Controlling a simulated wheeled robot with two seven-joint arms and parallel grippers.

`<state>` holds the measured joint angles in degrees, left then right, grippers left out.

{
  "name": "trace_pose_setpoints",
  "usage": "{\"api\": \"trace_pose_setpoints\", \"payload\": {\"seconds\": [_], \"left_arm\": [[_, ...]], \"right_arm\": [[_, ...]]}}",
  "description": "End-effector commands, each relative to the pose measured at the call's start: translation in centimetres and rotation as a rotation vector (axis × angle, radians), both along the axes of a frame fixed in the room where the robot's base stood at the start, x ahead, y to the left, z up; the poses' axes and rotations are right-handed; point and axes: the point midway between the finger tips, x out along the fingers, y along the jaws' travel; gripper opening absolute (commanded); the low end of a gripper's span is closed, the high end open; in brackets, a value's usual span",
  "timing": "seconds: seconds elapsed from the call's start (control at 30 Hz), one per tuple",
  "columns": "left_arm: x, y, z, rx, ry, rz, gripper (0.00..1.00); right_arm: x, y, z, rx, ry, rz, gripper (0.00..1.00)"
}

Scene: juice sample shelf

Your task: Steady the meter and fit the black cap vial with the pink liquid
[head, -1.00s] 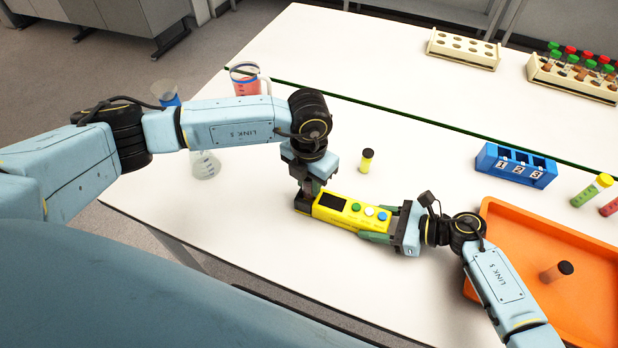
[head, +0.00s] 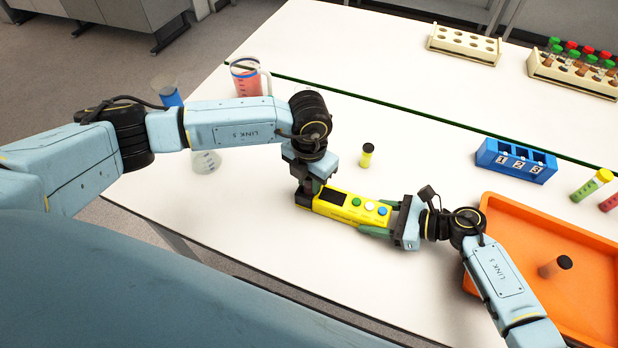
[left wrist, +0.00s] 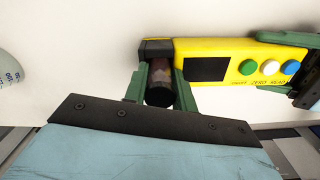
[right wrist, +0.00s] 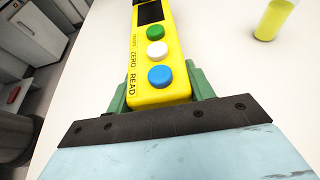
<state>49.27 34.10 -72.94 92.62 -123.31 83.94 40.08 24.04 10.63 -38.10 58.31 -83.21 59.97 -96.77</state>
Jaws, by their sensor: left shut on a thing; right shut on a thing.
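The yellow meter (head: 345,207) lies on the white table, with a dark screen and green, white and blue buttons. My right gripper (head: 376,222) is shut on its button end; the right wrist view shows the meter (right wrist: 160,80) between the fingers. My left gripper (head: 304,192) is at the meter's black end, pointing down. In the left wrist view it is shut on a black cap vial (left wrist: 160,85), whose body looks dark pinkish. The vial is at the black end of the meter; I cannot tell how deep it sits. In the head view the gripper hides it.
A yellow vial (head: 366,158) stands behind the meter. An orange tray (head: 520,215) with a dark-capped vial (head: 555,267) is at right. A blue numbered rack (head: 514,162), tubes and cream racks (head: 464,44) stand beyond. A red-liquid beaker (head: 247,80) and flask (head: 206,162) are at left.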

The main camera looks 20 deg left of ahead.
Motion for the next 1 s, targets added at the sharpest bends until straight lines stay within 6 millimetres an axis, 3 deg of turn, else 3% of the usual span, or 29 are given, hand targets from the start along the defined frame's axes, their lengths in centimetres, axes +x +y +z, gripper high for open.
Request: {"api": "trace_pose_setpoints", "payload": {"seconds": [0.97,1.0], "left_arm": [[-0.1,0.1,2.5,0.002,0.003,0.001,0.04],[-0.1,0.1,2.5,0.002,0.003,0.001,0.29]], "right_arm": [[0.0,0.1,0.1,0.002,-0.002,0.004,0.19],[0.0,0.1,0.1,0.002,-0.001,0.004,0.19]]}}
